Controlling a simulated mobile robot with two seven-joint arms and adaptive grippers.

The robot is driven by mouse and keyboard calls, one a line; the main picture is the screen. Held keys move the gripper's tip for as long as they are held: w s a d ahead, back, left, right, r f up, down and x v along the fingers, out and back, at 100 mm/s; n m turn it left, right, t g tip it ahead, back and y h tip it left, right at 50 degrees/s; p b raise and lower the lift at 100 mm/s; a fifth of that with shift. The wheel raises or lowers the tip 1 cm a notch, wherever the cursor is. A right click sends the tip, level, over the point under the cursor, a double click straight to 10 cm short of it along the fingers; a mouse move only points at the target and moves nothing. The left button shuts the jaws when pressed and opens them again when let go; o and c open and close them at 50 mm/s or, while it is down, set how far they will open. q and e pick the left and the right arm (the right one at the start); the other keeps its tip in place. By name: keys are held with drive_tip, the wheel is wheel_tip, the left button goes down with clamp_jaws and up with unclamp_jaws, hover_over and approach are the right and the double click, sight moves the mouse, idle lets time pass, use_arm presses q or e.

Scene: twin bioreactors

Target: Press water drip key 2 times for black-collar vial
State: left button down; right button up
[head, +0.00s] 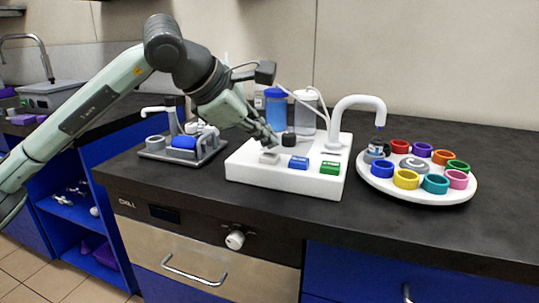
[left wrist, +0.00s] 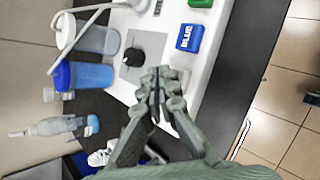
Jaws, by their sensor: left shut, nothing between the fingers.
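The white dispenser (head: 285,186) carries a row of keys: a pale grey key (head: 269,158), a blue key (head: 299,162) and a green key (head: 330,168). My left gripper (head: 271,142) is shut and empty, with its tips just above the grey key; contact cannot be told. In the left wrist view the shut fingertips (left wrist: 157,76) are over the dispenser top, and the blue key (left wrist: 189,38) reads "BLUE". My right gripper is out of view.
Several coloured collars ring the carousel, among them yellow (head: 406,179) and red (head: 399,146). A black knob (head: 288,139) sits behind the keys, with a blue-lidded bottle (head: 276,108) beyond. A grey tray (head: 183,150) with small equipment stands left. The right counter is clear.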

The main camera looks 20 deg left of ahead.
sight(266, 157)
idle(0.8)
use_arm(q)
drive_tip(key=shift+f+b, duration=0.4)
drive_tip(key=shift+b, duration=0.15)
drive_tip(key=shift+f+b, duration=0.5)
idle(0.5)
drive_tip(key=shift+r, duration=0.1)
drive_tip(key=shift+r+p, duration=0.5)
drive_tip(key=shift+r, duration=0.3)
drive_tip(key=shift+r+p, duration=1.7)
drive_tip(key=shift+r, duration=0.85)
drive_tip(key=shift+f, duration=0.1)
